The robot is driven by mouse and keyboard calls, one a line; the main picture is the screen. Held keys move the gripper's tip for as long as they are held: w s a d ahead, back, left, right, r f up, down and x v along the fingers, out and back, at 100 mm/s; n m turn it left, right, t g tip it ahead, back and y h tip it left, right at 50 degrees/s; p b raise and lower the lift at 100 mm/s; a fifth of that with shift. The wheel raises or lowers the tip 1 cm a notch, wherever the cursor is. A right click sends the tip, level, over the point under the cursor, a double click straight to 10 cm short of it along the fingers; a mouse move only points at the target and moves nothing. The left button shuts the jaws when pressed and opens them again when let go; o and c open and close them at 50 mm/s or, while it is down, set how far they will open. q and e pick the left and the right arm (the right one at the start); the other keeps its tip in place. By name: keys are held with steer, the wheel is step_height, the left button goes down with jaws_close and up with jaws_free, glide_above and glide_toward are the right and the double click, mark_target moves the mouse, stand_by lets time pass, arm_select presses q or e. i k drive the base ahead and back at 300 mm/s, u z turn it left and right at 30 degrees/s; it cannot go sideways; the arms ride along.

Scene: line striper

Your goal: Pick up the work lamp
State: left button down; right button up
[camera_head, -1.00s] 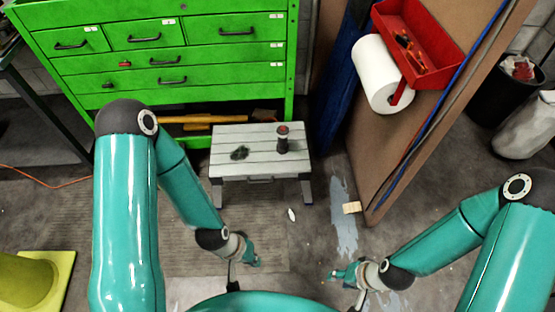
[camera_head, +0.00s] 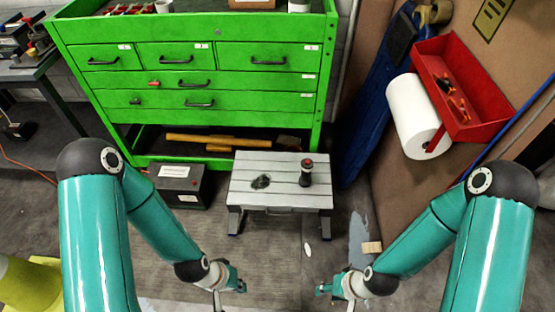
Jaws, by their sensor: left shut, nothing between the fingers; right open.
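A small dark cylinder with a reddish top, which looks like the work lamp (camera_head: 306,172), stands upright on the right part of a low grey slatted bench (camera_head: 281,190). My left gripper (camera_head: 240,287) is shut and empty, low in front of the bench and to the left of the lamp. My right gripper (camera_head: 322,290) is open and empty, low in front of the bench and below the lamp in the picture. Both grippers are apart from the bench and the lamp. Their fingertips look small in the head view.
A green drawer cabinet (camera_head: 205,75) stands behind the bench. A dark battery-like box (camera_head: 180,185) sits left of the bench. A paper roll (camera_head: 418,115) and red tray (camera_head: 462,90) hang on the right panel. A wooden block (camera_head: 371,247) lies on the floor.

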mark_target(304, 179)
steer(key=u, duration=0.45)
steer(key=i, duration=1.2)
steer(key=u, duration=0.05)
